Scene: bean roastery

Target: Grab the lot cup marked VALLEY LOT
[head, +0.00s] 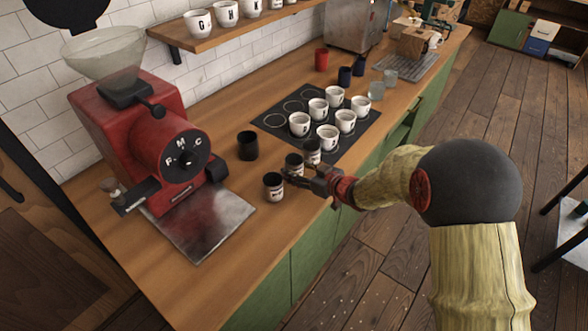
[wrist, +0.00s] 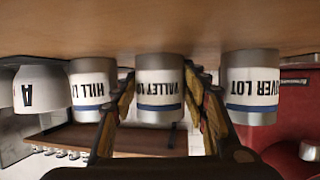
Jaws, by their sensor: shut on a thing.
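The cup marked VALLEY LOT (wrist: 160,90) is in the middle of the wrist view, which shows it upside down. It is dark grey with a white label and a blue band. My gripper (wrist: 160,110) has a finger on each side of it and is shut on it. In the head view this cup (head: 294,161) is the middle one of three in a row, partly hidden by my gripper (head: 291,174). It appears to stand upright on the counter. The HILL LOT cup (wrist: 92,90) and the RIVER LOT cup (wrist: 252,88) stand close on either side.
A black cup (head: 247,146) stands behind the row. A red grinder (head: 150,140) with a metal plate (head: 205,222) is at left. Several white lettered cups (head: 328,137) stand on a black mat (head: 275,122). The counter's front strip (head: 262,245) is clear.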

